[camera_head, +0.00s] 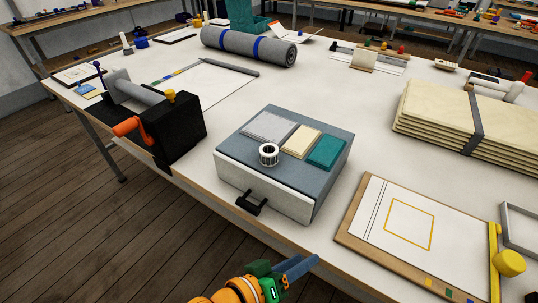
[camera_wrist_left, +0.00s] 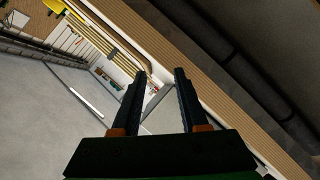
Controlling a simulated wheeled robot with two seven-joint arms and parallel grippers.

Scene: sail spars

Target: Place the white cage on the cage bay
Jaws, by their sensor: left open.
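The white cage (camera_head: 268,154) is a small, short ribbed ring with a dark opening. It stands upright on the blue-grey top of a box (camera_head: 240,150), near the box's front edge. Three pads lie behind it on the same top: light grey (camera_head: 268,126), cream (camera_head: 301,141) and teal (camera_head: 326,152). I cannot tell which spot is the cage bay. My left gripper (camera_head: 297,266) is open and empty at the front edge of the table, below and in front of the box. Its two fingers also show in the left wrist view (camera_wrist_left: 156,82), with nothing between them. My right gripper is not in view.
A black clamp device with an orange handle (camera_head: 126,126) stands left of the box. A framed board with a yellow square outline (camera_head: 365,225) lies to the right. A strapped cream stack (camera_head: 440,115) lies behind it. The table between the box and the grey roll (camera_head: 225,41) is mostly clear.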

